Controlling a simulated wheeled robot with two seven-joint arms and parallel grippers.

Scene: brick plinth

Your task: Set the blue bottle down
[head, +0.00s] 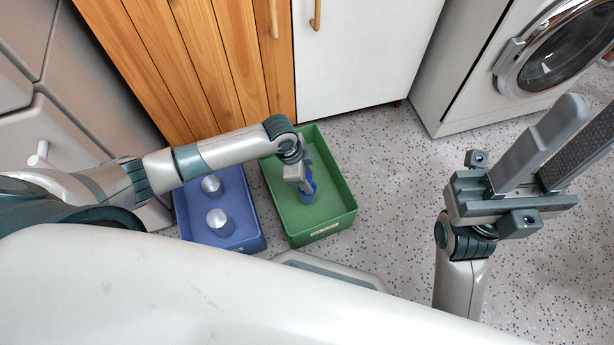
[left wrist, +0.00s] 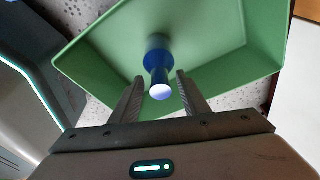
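The blue bottle (head: 308,192) is in the green bin (head: 335,192), partly hidden by my left gripper (head: 303,182) in the head view. In the left wrist view the bottle (left wrist: 158,64) shows its pale top toward the camera and its darker base toward the bin floor. It looks upright. The left gripper's fingers (left wrist: 159,76) stand open on either side of the bottle, with a gap visible on both sides. My right gripper (head: 588,112) is open and empty, raised at the right of the head view.
A blue bin (head: 250,243) with two silver-topped cylinders (head: 219,221) stands left of the green bin. Wooden and white cabinets (head: 360,50) are behind, with a washing machine (head: 470,85) at the back right. Speckled floor (head: 395,185) is clear right of the green bin.

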